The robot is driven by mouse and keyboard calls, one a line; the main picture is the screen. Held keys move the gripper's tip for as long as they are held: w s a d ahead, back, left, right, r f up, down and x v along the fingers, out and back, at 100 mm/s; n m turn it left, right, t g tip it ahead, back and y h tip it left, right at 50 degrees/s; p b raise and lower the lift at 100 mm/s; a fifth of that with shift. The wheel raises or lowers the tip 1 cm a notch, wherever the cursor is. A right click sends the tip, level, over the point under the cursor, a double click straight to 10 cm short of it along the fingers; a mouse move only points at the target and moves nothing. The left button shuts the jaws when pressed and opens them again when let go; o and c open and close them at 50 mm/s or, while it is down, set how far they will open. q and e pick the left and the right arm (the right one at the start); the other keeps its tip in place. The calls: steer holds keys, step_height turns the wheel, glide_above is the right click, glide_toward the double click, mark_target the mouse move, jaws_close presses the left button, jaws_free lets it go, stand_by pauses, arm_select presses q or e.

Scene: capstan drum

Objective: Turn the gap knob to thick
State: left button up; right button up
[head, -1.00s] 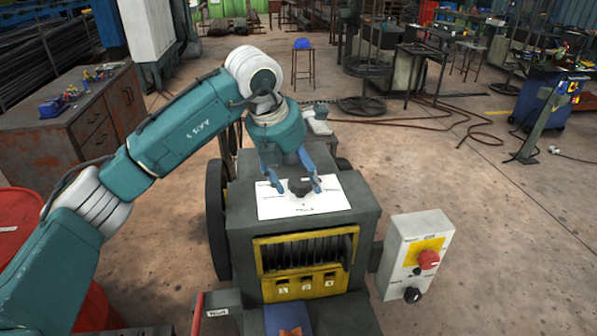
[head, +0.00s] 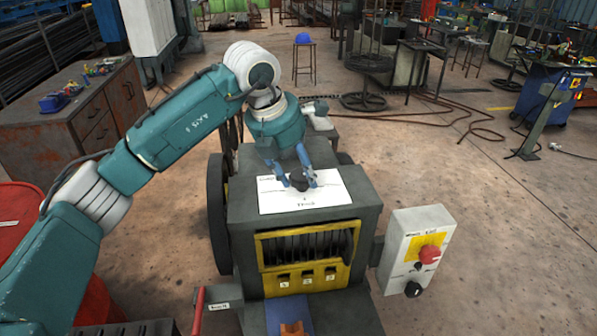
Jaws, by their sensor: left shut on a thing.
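The gap knob (head: 299,181) is a small dark knob on a white label plate (head: 335,195) on top of the grey machine (head: 365,205). The plate has printed words around the knob, too small to read surely; the one at its front edge looks like "Thick". My left gripper (head: 298,185) comes down from above with its blue fingers on either side of the knob, shut on it. The fingers hide part of the knob, and I cannot tell where it points. My right gripper is not in view.
A control box with a red button (head: 429,254) and a black knob (head: 413,289) stands at the machine's right. The yellow-framed slot (head: 307,284) is on its front. A red drum (head: 22,215) is at the left. Open floor lies to the right.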

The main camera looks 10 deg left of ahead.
arm_select(q)
steer(key=m, duration=0.1)
steer(key=m+h, duration=0.1)
steer(key=m, duration=0.1)
steer(key=shift+w+r+g, duration=0.2)
steer(key=shift+g, duration=0.1)
steer(key=shift+r+m+g+h, duration=0.1)
steer(key=shift+m+g+h, duration=0.2)
steer(key=shift+m, duration=0.7)
steer(key=m+g+p, duration=0.1)
steer(key=m, duration=0.1)
steer(key=shift+w+m, duration=0.15)
steer(key=shift+m, duration=0.25)
steer(key=m+p, duration=0.1)
steer(key=m+g, duration=0.1)
steer(key=shift+w+r+m+h+p, duration=0.1)
steer(key=shift+r+m+h+p, duration=0.05)
steer(key=shift+m+h+p, duration=0.2)
steer(key=m+g+p, duration=0.1)
steer(key=m+p, duration=0.1)
steer(key=m, duration=0.1)
steer(key=shift+w, duration=0.15)
steer(key=shift+d+m+g+p, duration=0.1)
steer(key=shift+m+g+p, duration=0.6)
steer(key=shift+m+p, duration=0.65)
steer(key=shift+f+m, duration=0.2)
steer(key=shift+m, duration=0.2)
